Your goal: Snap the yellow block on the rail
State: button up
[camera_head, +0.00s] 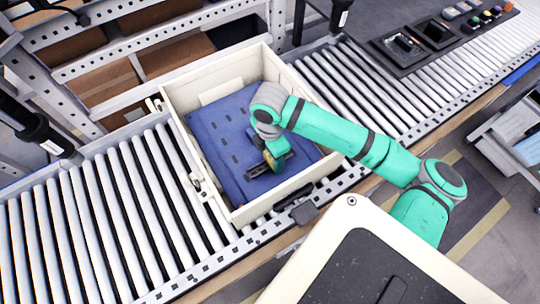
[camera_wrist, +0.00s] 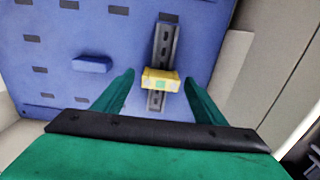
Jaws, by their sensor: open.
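In the wrist view a yellow block (camera_wrist: 160,80) sits across a grey metal rail (camera_wrist: 165,45), over the lower part of the rail. Whether it is snapped on or only resting there I cannot tell. The rail stands on a blue slotted panel (camera_wrist: 110,35). My gripper (camera_wrist: 158,84) is open, with one green finger to the left and one to the right of the block, both apart from it. In the head view my gripper (camera_head: 277,160) is low over the blue panel (camera_head: 215,120) and hides most of the rail and block.
The panel lies inside a cream open box (camera_head: 180,135) on a roller conveyor (camera_head: 110,210). A small blue block (camera_wrist: 91,64) is left of the rail. The box walls stand close around my gripper. A dark tray with parts (camera_head: 435,38) is at the upper right.

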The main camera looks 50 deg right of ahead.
notch_tip(320, 180, up, 10)
dwell(0.4)
dwell(0.5)
